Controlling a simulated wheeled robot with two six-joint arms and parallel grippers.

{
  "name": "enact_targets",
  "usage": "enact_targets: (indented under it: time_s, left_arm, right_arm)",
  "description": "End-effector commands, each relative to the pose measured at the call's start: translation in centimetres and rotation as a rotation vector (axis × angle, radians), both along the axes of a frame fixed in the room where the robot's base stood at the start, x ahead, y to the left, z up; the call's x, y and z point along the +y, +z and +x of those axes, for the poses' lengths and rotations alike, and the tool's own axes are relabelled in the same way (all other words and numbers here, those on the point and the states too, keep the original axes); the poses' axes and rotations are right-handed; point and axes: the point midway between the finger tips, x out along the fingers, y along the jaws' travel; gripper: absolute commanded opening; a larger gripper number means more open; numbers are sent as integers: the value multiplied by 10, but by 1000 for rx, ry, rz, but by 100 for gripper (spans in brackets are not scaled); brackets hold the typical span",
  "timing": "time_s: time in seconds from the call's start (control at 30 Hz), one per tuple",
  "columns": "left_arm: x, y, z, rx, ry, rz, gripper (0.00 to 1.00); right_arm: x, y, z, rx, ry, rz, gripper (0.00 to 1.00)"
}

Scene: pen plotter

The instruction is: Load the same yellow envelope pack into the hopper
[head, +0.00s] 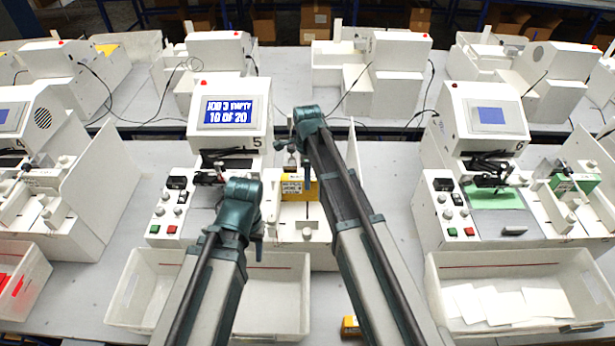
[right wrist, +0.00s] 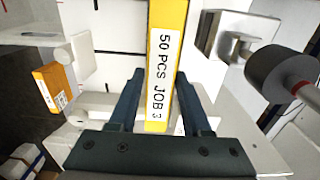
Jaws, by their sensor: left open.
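A yellow envelope pack (head: 293,188) stands at the hopper of machine 5, right of its control panel. In the right wrist view the pack's yellow edge (right wrist: 167,15) carries a label reading "50 PCS JOB 3". My right gripper (head: 306,178) is at the pack. In the right wrist view its two fingers (right wrist: 160,90) lie on either side of the pack; whether they press on it is unclear. My left gripper (head: 257,228) is open and empty, left of the hopper, near the panel and above the tray. The pack's lower part is hidden.
Machine 5's screen (head: 229,112) reads "JOB 3 EMPTY 10 OF 20". Another yellow pack (head: 350,326) lies at the front, also in the right wrist view (right wrist: 55,92). A white tray (head: 125,290) stands before machine 5. Machine 6 (head: 484,120) is at right.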

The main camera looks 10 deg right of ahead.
Motion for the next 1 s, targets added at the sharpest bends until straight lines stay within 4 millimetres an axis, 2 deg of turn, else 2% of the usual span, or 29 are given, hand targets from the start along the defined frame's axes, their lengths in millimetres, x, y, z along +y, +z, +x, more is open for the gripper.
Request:
enact_targets:
  time_s: [0.03,0.1,0.13,0.57,0.77,1.0]
  left_arm:
    - [0,0,0,0,0,0,50]
    - [0,0,0,0,0,0,50]
    - [0,0,0,0,0,0,50]
    - [0,5,0,0,1,0,50]
    - [0,21,0,0,4,-1,50]
    - [0,56,0,1,5,-1,50]
  right_arm:
    - [0,0,0,0,0,0,59]
    - [0,0,0,0,0,0,72]
    - [0,0,0,0,0,0,75]
    - [0,5,0,0,0,0,75]
    - [0,21,0,0,0,0,75]
    - [0,56,0,0,0,0,75]
